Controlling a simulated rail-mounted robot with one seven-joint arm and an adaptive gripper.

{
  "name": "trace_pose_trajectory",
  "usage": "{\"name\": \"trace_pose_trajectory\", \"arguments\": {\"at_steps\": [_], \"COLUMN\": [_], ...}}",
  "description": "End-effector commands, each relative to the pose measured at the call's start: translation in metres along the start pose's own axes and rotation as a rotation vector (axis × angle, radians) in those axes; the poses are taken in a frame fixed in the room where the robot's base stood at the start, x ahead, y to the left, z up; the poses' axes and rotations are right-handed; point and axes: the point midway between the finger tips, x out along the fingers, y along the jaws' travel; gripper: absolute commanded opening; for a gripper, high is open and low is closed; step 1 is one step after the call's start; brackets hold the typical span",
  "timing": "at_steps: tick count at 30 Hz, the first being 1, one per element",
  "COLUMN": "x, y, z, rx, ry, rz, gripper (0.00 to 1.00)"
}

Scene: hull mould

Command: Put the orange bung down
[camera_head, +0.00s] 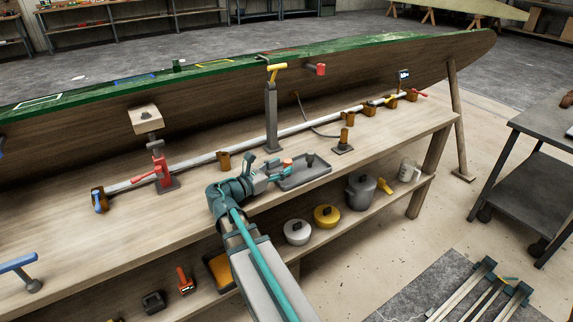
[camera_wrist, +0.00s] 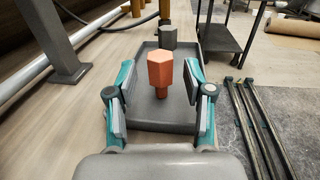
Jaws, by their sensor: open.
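The orange bung (camera_wrist: 174,66) has a hexagonal head with a narrower stem below it. It is in the grey tray (camera_wrist: 145,122), between my gripper's (camera_wrist: 162,82) spread fingers, with gaps on both sides. Whether its stem touches the tray floor is hard to tell. In the head view the orange bung (camera_head: 287,162) shows small at the tray's (camera_head: 312,176) left end, with my gripper (camera_head: 278,170) around it.
The tray lies on the wooden bench (camera_head: 385,140) near its front edge. A grey post (camera_head: 271,115) and a long metal rail (camera_head: 200,158) stand behind it. A small post on a base (camera_head: 343,145) is to the right. Pots (camera_head: 360,192) sit on the shelf below.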

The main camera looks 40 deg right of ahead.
Motion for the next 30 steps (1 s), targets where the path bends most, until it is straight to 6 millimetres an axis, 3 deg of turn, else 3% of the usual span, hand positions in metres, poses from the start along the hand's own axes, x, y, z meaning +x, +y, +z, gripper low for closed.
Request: {"name": "trace_pose_trajectory", "arguments": {"at_steps": [6,12,18,30], "x": [-0.044,-0.073,-0.087,-0.088], "y": [0.0,0.0,0.0,0.0], "z": [0.001,0.0,0.0,0.0], "rx": [-0.001,-0.001,0.0,0.0], "ry": [0.0,0.0,0.0,0.0], "rz": [0.002,0.001,-0.001,-0.001], "gripper": [0.52,0.52,0.52,0.52]}}
